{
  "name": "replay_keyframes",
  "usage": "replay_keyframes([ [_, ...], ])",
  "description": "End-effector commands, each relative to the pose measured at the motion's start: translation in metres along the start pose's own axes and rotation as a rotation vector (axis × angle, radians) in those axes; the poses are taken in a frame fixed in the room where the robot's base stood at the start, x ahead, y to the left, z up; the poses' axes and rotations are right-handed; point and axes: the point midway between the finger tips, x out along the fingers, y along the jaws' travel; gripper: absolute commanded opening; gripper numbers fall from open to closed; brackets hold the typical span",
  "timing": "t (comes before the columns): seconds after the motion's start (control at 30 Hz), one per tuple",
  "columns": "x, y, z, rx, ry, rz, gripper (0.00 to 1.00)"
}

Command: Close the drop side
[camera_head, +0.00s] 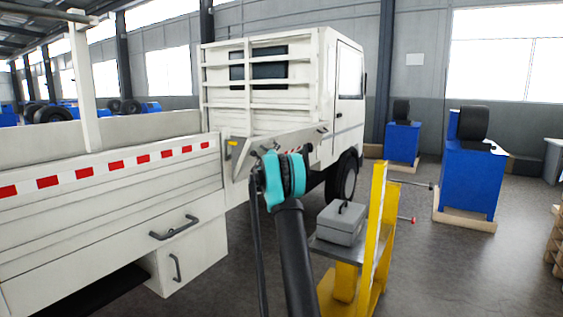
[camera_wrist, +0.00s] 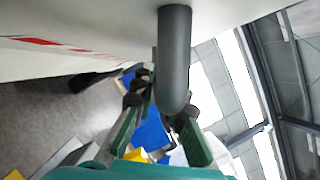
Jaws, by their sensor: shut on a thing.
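The white drop side (camera_head: 105,190) of the truck bed, with a red-and-white strip, runs along the left of the head view. A narrow white panel (camera_head: 290,143) stands out beyond its right end, in front of the cab. In the wrist view a white surface (camera_wrist: 60,62) with a red strip fills the upper left. A dark grey rounded handle (camera_wrist: 175,60) comes down from it. My gripper (camera_wrist: 161,103) is shut on this handle, one green finger on each side. In the head view my teal wrist joint hides the gripper and the handle.
The white cab (camera_head: 290,90) stands behind my arm. A grey toolbox (camera_head: 341,222) rests on a shelf by a yellow frame (camera_head: 377,235), close right of my arm. Blue machines (camera_head: 470,175) stand at right. The floor (camera_head: 435,270) at lower right is clear.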

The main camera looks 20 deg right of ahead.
Motion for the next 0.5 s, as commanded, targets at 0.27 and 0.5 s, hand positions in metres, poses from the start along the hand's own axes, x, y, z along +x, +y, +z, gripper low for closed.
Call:
replay_keyframes([
  [0.27,0.023,-0.001,0.055,-0.103,0.0,0.042,0.0],
  [0.5,0.036,0.006,0.087,-0.116,0.0,0.047,0.0],
])
